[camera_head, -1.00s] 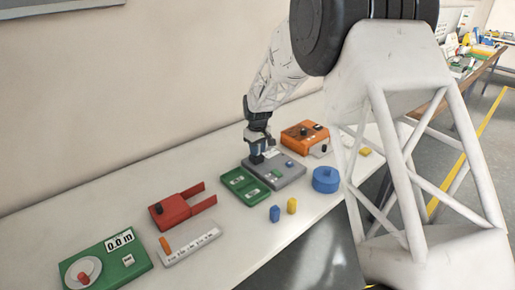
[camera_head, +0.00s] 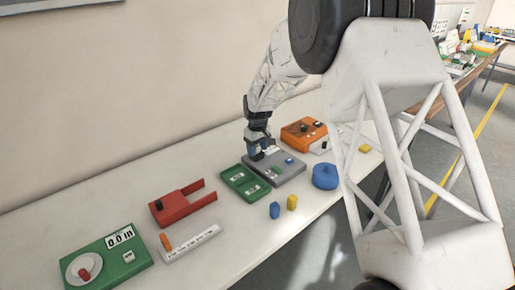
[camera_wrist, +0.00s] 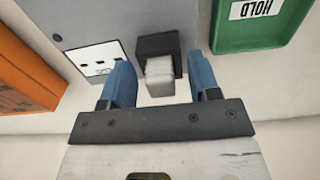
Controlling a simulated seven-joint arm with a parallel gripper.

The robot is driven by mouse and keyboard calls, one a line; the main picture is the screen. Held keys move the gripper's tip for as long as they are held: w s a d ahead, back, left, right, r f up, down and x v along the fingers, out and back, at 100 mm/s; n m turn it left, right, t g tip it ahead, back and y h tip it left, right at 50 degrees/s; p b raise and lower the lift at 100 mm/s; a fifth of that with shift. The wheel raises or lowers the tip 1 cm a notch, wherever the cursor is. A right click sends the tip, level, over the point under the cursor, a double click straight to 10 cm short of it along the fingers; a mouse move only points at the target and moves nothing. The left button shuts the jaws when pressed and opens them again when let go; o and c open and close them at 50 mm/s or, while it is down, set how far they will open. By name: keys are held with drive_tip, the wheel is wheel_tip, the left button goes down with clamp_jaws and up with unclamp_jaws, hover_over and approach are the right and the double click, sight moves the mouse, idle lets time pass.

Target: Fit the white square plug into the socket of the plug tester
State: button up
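The plug tester is a grey box (camera_head: 291,172) near the wall, also filling the top of the wrist view (camera_wrist: 88,14). Its black socket (camera_wrist: 157,43) shows in the wrist view. The white square plug (camera_wrist: 160,84) sits at the socket's mouth and sticks out toward my gripper; how deep it is seated cannot be told. My gripper (camera_wrist: 160,64) has its two blue fingers spread on either side of the plug, with a visible gap on each side. In the head view my gripper (camera_head: 260,153) is low over the tester, and the plug is not discernible.
A green tray (camera_head: 236,180) labelled HOLD adjoins the tester on the left. An orange box (camera_head: 297,131) stands behind it on the right. A blue round container (camera_head: 325,177) and small blue (camera_head: 274,210) and yellow (camera_head: 292,202) pieces lie in front.

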sight(258, 146)
drive_tip(key=shift+r, duration=0.1)
drive_tip(key=shift+r, duration=3.8)
drive_tip(key=shift+r, duration=0.1)
drive_tip(key=s+d+r+m, duration=0.2)
drive_tip(key=s+d+r, duration=0.35)
drive_tip(key=s, duration=0.25)
drive_tip(key=s+d+r+m+t, duration=0.1)
drive_tip(key=s+d+r, duration=0.3)
drive_tip(key=s+d, duration=0.3)
drive_tip(key=s+d+r+m, duration=0.2)
drive_tip(key=s+d+r, duration=0.25)
drive_tip(key=s, duration=0.45)
drive_tip(key=s+d+m, duration=0.1)
drive_tip(key=s+d, duration=0.2)
drive_tip(key=s, duration=0.6)
drive_tip(key=s+d+f+m+t, duration=0.1)
drive_tip(key=s+d, duration=0.1)
drive_tip(key=s, duration=0.8)
drive_tip(key=s+d+m, duration=0.2)
drive_tip(key=s+d, duration=0.1)
drive_tip(key=s, duration=0.6)
drive_tip(key=shift+s+d+f+t, duration=0.3)
drive_tip(key=shift+s, duration=0.1)
